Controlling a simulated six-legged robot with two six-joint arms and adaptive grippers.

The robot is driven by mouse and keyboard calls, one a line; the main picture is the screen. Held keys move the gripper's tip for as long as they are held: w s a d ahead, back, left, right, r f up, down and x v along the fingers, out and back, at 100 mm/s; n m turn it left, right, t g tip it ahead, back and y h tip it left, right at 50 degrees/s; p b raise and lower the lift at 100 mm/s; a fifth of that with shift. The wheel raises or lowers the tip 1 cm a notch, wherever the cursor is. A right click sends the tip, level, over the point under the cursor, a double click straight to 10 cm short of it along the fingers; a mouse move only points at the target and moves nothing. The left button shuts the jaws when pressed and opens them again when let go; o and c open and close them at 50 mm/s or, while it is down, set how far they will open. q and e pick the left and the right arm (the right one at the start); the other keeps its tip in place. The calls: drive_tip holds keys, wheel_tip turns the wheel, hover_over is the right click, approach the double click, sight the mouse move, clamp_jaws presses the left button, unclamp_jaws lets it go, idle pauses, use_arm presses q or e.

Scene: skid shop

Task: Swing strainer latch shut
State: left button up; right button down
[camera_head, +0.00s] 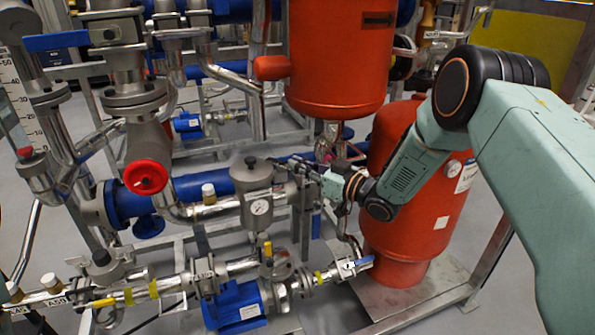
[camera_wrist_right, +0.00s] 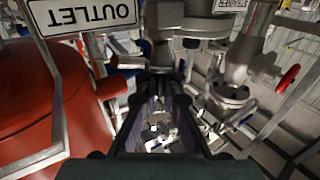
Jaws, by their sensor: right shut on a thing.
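The strainer looks to be the grey pot (camera_head: 257,181) with a lid and a round gauge on its front, in the middle of the head view. A thin dark bar runs from the top of the pot toward my right gripper (camera_head: 305,172); I cannot tell surely if it is the latch. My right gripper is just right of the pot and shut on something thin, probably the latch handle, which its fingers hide. In the wrist view the two dark fingers of the right gripper (camera_wrist_right: 161,88) point at grey metal fittings. My left gripper is not in view.
A red handwheel (camera_head: 146,177) is at left. A blue motor (camera_head: 232,305) and pipes with yellow bands lie below. An OUTLET sign (camera_wrist_right: 88,14) is near the right wrist.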

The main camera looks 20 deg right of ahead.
drive_tip(key=shift+w+d+n+g+y, duration=0.15)
drive_tip(key=shift+d+n+g+y, duration=0.1)
drive_tip(key=shift+n+g+y, duration=0.35)
drive_tip(key=shift+b, duration=0.3)
drive_tip(key=c, duration=1.5)
unclamp_jaws()
drive_tip(key=v, duration=1.2)
drive_tip(key=shift+f, duration=0.1)
